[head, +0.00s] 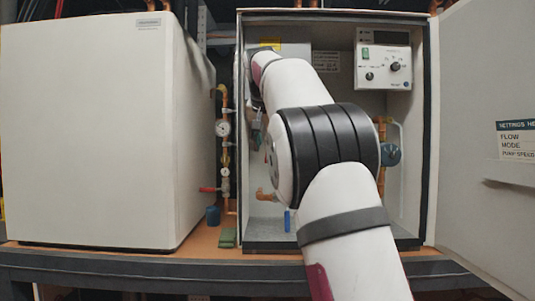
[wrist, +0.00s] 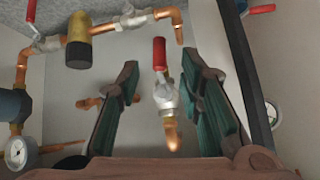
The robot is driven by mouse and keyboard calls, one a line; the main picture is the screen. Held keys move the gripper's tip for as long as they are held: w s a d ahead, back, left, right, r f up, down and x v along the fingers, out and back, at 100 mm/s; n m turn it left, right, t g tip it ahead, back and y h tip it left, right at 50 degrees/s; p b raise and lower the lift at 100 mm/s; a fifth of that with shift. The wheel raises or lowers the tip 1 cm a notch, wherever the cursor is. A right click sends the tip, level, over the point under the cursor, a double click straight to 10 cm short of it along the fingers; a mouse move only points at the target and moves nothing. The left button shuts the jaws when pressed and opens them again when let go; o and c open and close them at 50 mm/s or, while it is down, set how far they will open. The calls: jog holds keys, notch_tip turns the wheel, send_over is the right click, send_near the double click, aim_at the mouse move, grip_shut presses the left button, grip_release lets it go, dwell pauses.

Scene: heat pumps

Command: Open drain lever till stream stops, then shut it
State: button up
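In the wrist view, a red lever (wrist: 160,52) sits on a silver valve (wrist: 165,95) with a copper pipe end (wrist: 172,133). I cannot tell for certain that this is the drain lever. My gripper (wrist: 160,66) is open, its green-padded fingers on either side of the red lever and valve, with gaps on both sides. In the head view my arm hides the lever and most of the gripper. A copper spout (head: 265,195) and a small blue upright shape (head: 287,220) show low in the open cabinet; I cannot tell whether the blue is water.
The cabinet (head: 340,17) has its door (head: 485,90) swung open at right and a control box (head: 383,67) inside. A closed white unit (head: 95,130) stands left. Between them are a gauge (head: 222,128) and another red lever (head: 208,189). A brass-coloured cylinder (wrist: 77,42) is near the left finger.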

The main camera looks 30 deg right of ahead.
jog(key=v, duration=0.5)
jog(key=shift+r, duration=0.1)
jog(key=shift+s+a, duration=0.1)
dwell(0.3)
jog(key=s+a+f+n+y, duration=0.2)
jog(key=s+a+f+n, duration=0.1)
jog(key=s+a+f, duration=0.5)
jog(key=s+a+f+n+y, duration=0.2)
jog(key=s+a+f, duration=0.35)
jog(key=s, duration=0.45)
jog(key=s+a+f+n, duration=0.2)
jog(key=s+a+f, duration=0.2)
jog(key=s+f, duration=0.4)
jog(key=s+a+f+n+g+y, duration=0.1)
jog(key=s+a+f+n, duration=0.1)
jog(key=s+a+f, duration=0.3)
jog(key=s+f, duration=0.3)
jog(key=f, duration=0.2)
jog(key=shift+s+n, duration=0.15)
jog(key=shift+n, duration=0.15)
